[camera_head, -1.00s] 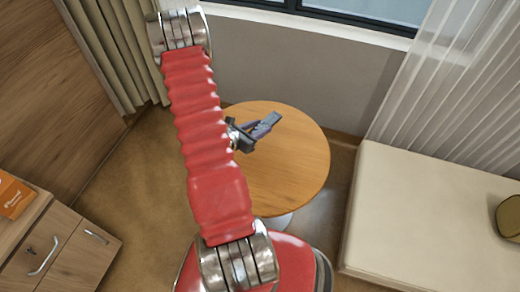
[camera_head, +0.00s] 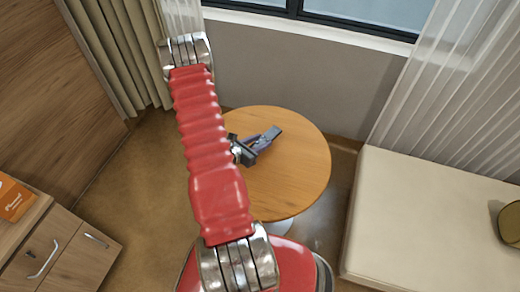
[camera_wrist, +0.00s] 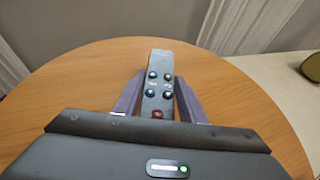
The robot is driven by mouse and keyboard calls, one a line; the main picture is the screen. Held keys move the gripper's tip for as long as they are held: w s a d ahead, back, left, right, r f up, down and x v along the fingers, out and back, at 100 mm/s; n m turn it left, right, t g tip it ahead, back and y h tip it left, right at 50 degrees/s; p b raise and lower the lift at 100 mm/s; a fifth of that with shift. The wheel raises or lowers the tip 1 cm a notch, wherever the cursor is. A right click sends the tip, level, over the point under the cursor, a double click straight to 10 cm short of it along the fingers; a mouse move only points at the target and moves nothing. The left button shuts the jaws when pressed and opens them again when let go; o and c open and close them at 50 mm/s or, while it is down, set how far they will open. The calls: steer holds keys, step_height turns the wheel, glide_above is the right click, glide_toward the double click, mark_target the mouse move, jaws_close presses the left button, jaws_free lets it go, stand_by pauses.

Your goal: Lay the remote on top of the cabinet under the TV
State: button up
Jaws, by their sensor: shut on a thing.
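The grey remote (camera_wrist: 159,75), with dark round buttons and one red one, is between the two purple-grey fingers of my gripper (camera_wrist: 157,100) in the wrist view. My gripper (camera_head: 262,143) is shut on it. In the head view the remote's end (camera_head: 272,132) points up and to the right, over the round wooden table (camera_head: 300,180). I cannot tell whether the remote touches the tabletop. No TV is in view. A wooden cabinet (camera_head: 70,262) with silver handles stands at the lower left; whether it is the one under the TV does not show.
An orange box (camera_head: 14,199) sits on the cabinet's top. A cream couch (camera_head: 430,220) with an olive round object (camera_head: 510,222) is on the right. A window (camera_head: 330,10) and curtains are behind the table. Brown floor (camera_head: 140,190) lies between cabinet and table.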

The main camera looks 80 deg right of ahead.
steer(key=shift+f, duration=1.95)
steer(key=o, duration=1.1)
steer(key=shift+f, duration=0.1)
steer(key=shift+o, duration=0.2)
steer(key=v, duration=1.2)
steer(key=shift+d, duration=0.1)
